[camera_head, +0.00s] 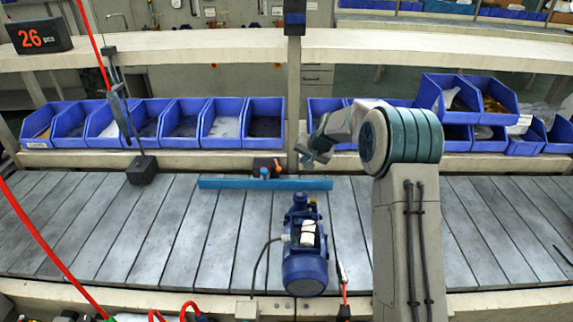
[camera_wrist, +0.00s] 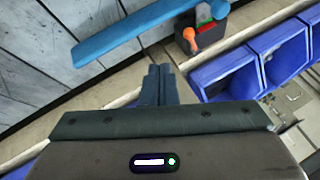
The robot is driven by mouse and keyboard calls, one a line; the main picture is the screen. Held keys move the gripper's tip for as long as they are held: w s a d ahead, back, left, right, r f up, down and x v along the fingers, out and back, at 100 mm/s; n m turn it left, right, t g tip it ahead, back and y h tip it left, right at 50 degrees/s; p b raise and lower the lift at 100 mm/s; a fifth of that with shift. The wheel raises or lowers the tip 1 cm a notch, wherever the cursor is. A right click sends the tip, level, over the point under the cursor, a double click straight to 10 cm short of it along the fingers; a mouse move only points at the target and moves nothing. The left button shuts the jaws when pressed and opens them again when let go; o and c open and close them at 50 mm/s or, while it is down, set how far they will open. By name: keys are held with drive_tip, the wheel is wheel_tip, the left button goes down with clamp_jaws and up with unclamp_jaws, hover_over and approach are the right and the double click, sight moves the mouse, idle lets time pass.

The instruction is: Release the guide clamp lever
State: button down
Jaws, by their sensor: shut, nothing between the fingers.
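In the head view the clamp is small (camera_head: 278,167), behind the middle of the rail (camera_head: 300,185). My gripper (camera_wrist: 160,70) is shut and empty, apart from the clamp. In the head view my gripper (camera_head: 306,158) is right of the clamp.
A blue pump (camera_head: 304,262) stands on the slatted conveyor (camera_head: 150,230) in front of the rail. Blue bins (camera_head: 245,125) line the shelf behind, close to my gripper in the wrist view (camera_wrist: 228,75). A post (camera_head: 293,80) rises behind the clamp.

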sight(277, 165)
drive_tip(key=p+x, duration=0.2)
drive_tip(key=x, duration=0.6)
drive_tip(key=shift+a, duration=0.1)
drive_tip(key=shift+w+a+f+p, duration=0.1)
drive_tip(key=shift+w+a+p, duration=0.15)
drive_tip(key=shift+a, duration=0.3)
drive_tip(key=shift+w+a+f+p, duration=0.15)
drive_tip(key=shift+a+p, duration=0.15)
drive_tip(key=shift+a, duration=0.3)
drive_tip(key=shift+w+a+f+p, duration=0.1)
drive_tip(key=shift+w+a+p, duration=0.15)
drive_tip(key=shift+a, duration=0.3)
drive_tip(key=shift+s+a+f+b, duration=0.1)
drive_tip(key=shift+f+b, duration=0.05)
drive_tip(key=shift+b, duration=0.2)
